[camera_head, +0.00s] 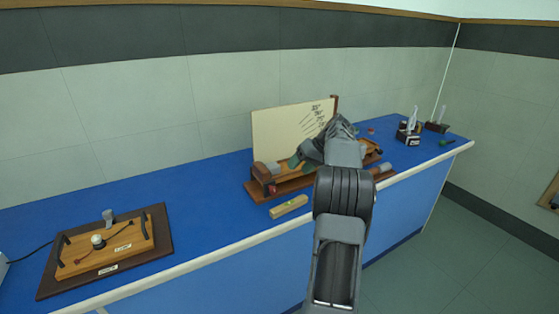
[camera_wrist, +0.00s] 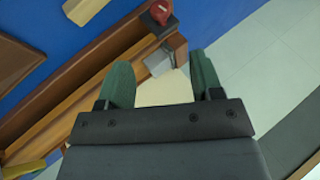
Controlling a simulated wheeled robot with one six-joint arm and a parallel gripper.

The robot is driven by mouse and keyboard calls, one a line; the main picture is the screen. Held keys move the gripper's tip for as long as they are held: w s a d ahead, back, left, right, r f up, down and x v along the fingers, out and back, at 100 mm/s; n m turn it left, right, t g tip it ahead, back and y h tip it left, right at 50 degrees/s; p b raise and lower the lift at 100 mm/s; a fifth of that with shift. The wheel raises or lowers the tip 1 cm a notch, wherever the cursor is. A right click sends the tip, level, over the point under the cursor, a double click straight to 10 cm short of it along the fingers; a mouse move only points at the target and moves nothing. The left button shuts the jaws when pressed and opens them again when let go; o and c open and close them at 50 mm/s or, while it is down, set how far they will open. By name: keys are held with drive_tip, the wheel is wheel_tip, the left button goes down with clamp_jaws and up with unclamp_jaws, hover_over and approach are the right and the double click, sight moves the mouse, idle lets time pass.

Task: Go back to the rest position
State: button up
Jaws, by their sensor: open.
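My gripper (camera_head: 298,162) reaches over the blue bench (camera_head: 200,190), in front of a cream panel (camera_head: 280,130) with dark markings. Its two green fingers show apart in the wrist view (camera_wrist: 163,80), with nothing held between them. Below it in the head view is a long wooden stand (camera_head: 290,186) with a reddish-brown block at its left end. My arm hides much of the stand. In the wrist view, a wooden rail (camera_wrist: 80,85), a small grey block (camera_wrist: 158,62) and a red knob (camera_wrist: 160,12) lie beyond the fingers.
A small pale wooden block (camera_head: 289,207) lies near the bench's front edge. At left, a wooden lamp board (camera_head: 125,248) sits on a dark brown base (camera_head: 160,225). Black holders (camera_head: 409,136) with upright pieces stand at the far right. The blue surface between board and stand is clear.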

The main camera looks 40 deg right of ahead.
drive_tip(key=s+a+f+m+g+h, duration=0.2)
drive_tip(key=s+f+m, duration=0.15)
drive_tip(key=f, duration=0.25)
drive_tip(key=s+a+r+n+h+p, duration=0.1)
drive_tip(key=s+a, duration=0.4)
drive_tip(key=a, duration=0.5)
drive_tip(key=s+a+r+n+h+p, duration=0.1)
drive_tip(key=s+a, duration=0.4)
drive_tip(key=a, duration=0.6)
drive_tip(key=s+a+r+n+h+p, duration=0.1)
drive_tip(key=s+a+n, duration=0.3)
drive_tip(key=a, duration=0.7)
drive_tip(key=shift+s+r+p, duration=0.6)
drive_tip(key=shift+s+r, duration=0.25)
